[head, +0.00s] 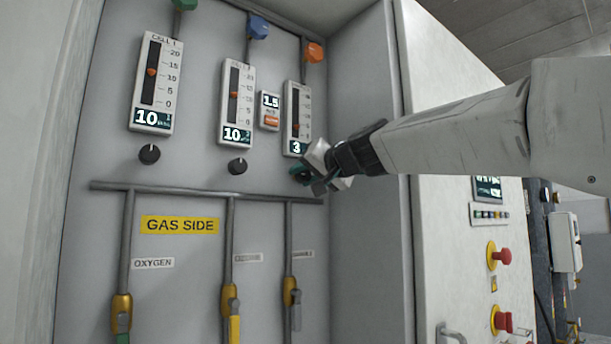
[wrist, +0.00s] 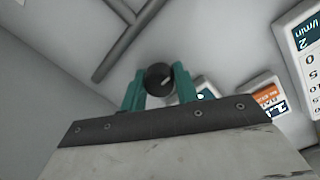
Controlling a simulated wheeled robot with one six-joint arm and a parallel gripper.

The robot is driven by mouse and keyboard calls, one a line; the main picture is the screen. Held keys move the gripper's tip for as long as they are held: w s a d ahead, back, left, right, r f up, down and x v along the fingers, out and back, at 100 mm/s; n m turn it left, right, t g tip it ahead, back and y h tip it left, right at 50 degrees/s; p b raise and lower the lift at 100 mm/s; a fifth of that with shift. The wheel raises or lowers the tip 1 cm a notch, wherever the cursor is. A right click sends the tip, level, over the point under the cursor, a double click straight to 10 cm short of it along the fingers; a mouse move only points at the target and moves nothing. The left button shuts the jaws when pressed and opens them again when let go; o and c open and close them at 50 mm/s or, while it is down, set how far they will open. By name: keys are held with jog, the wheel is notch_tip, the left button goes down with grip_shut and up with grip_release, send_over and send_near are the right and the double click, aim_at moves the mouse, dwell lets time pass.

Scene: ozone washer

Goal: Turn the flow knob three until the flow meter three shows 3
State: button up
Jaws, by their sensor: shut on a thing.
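Flow meter three (head: 298,118) is the rightmost gauge on the panel in the head view. Its small display reads 3, and its orange float sits low on the scale. Below it my gripper (head: 313,178) reaches in from the right and hides flow knob three in that view. In the wrist view the round black knob (wrist: 158,75) with a pale pointer mark sits between the green fingertips. My gripper is shut on it. The display of meter three is mostly hidden behind a finger in the wrist view.
Two other flow meters, left (head: 153,85) and middle (head: 236,100), both show 10 and have black knobs (head: 149,154) (head: 237,166) below. A small display (head: 270,110) reads 1.5. A horizontal pipe (head: 190,192) runs close below the gripper. The cabinet side wall stands right.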

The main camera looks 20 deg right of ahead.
jog(key=shift+f, duration=0.15)
dwell(0.4)
jog(key=o, duration=1)
jog(key=shift+w, duration=0.1)
jog(key=shift+c, duration=0.2)
jog(key=shift+s+d, duration=0.2)
jog(key=shift+s, duration=0.25)
jog(key=v, duration=0.7)
